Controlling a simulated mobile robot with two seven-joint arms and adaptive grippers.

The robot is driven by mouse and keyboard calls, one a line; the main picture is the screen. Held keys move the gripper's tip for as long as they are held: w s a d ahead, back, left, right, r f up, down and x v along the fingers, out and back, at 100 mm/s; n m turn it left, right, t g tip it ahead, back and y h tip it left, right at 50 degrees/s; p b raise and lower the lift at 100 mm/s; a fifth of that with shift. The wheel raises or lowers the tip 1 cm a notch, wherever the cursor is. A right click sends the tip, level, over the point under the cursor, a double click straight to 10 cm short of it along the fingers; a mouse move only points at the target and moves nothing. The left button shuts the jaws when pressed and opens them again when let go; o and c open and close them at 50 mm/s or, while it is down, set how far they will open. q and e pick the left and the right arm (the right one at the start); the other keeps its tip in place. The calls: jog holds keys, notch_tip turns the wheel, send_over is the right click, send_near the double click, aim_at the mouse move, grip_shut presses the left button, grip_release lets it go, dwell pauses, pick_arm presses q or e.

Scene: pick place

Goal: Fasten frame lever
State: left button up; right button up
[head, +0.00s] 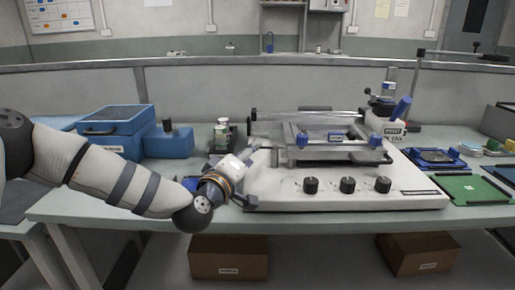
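A white machine (410,196) with several black knobs stands on the bench at the centre. A clear frame (330,155) with blue clamps and a dark handle (372,158) lies over its top. A blue-handled lever (401,109) stands tilted at the machine's back right. Which part is the frame lever is not certain. My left gripper (256,175) is at the machine's left edge, its fingers apart with nothing visible between them. Contact with the machine cannot be told. My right gripper is out of view.
A blue case (115,130) and a small rack of bottles (222,135) stand at the left. A green board (472,189) and a blue tray (434,158) lie at the right. Cardboard boxes (228,260) sit below.

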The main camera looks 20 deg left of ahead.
pick_arm(q)
jog(key=w, duration=0.4)
jog(key=shift+w+d, duration=0.25)
jog(key=shift+w, duration=0.1)
grip_shut()
jog(key=h+b, duration=0.1)
jog(key=m+h+b, duration=0.1)
jog(key=w+f+m+h+b, duration=0.1)
jog(key=shift+a+g, duration=0.3)
jog(key=shift+r+h+b, duration=0.3)
jog(key=shift+h, duration=0.1)
jog(key=shift+d+r+m, duration=0.1)
jog(key=shift+r+m, duration=0.2)
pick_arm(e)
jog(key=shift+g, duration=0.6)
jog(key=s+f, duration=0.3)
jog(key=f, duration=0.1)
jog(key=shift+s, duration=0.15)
pick_arm(q)
grip_release()
